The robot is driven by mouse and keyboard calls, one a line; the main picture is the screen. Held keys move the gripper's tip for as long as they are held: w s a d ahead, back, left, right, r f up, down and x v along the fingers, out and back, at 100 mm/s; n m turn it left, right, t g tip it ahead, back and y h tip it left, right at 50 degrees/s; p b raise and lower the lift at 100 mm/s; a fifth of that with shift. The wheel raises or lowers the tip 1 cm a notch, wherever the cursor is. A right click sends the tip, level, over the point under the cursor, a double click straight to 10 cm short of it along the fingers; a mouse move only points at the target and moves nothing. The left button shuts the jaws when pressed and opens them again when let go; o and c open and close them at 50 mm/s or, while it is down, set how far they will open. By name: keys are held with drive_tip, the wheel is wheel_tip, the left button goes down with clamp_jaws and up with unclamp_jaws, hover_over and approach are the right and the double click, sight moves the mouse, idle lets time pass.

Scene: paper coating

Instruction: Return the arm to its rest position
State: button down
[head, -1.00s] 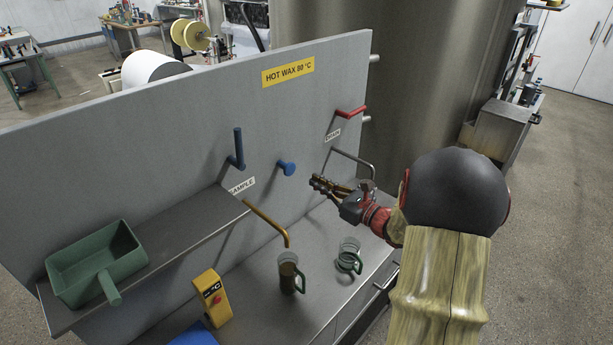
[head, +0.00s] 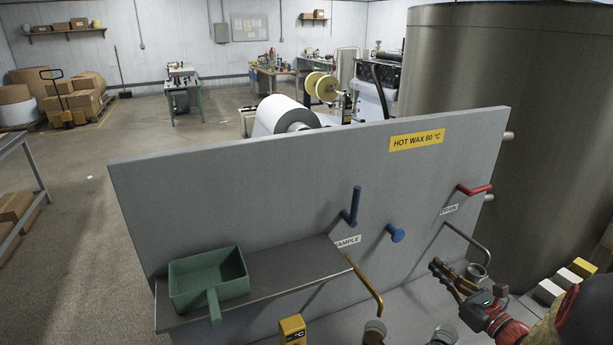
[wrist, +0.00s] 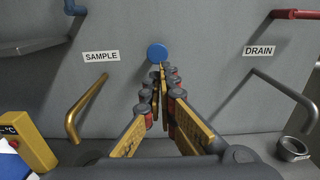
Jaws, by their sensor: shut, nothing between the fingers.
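My gripper (head: 436,267) is at the lower right of the head view, in front of the grey panel (head: 290,190) and right of the blue round knob (head: 396,233). Its fingers are together and hold nothing. In the wrist view the fingertips (wrist: 160,72) point toward the panel, just below the blue knob (wrist: 157,52) in the picture. I cannot tell the exact gap to the panel, but no contact shows. My forearm enters from the lower right corner of the head view.
Sample spout (head: 367,285), drain pipe (head: 468,240), blue lever (head: 352,207) and red handle (head: 474,189) jut from the panel. Two vessels (head: 375,331) (head: 445,335) stand at the bottom edge, partly cut off. A metal cup (wrist: 292,148) stands under the drain.

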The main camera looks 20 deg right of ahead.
drive_tip(key=s+a+f+n+g+y, duration=0.45)
drive_tip(key=a+f+n+g, duration=0.2)
drive_tip(key=a+f, duration=0.2)
drive_tip(key=s+a+n+g+h, duration=0.1)
drive_tip(key=s+a+n+g, duration=0.6)
drive_tip(key=s+a+n, duration=0.4)
drive_tip(key=s+a+r+n+h, duration=0.2)
drive_tip(key=a+r+n, duration=0.3)
drive_tip(key=n, duration=0.3)
drive_tip(key=s+a+r+n+t+h, duration=0.1)
drive_tip(key=a+r+n+h, duration=0.3)
drive_tip(key=r+n, duration=0.4)
drive_tip(key=shift+s+a+r+n, duration=0.35)
drive_tip(key=shift+s+a, duration=0.2)
drive_tip(key=shift+a, duration=0.35)
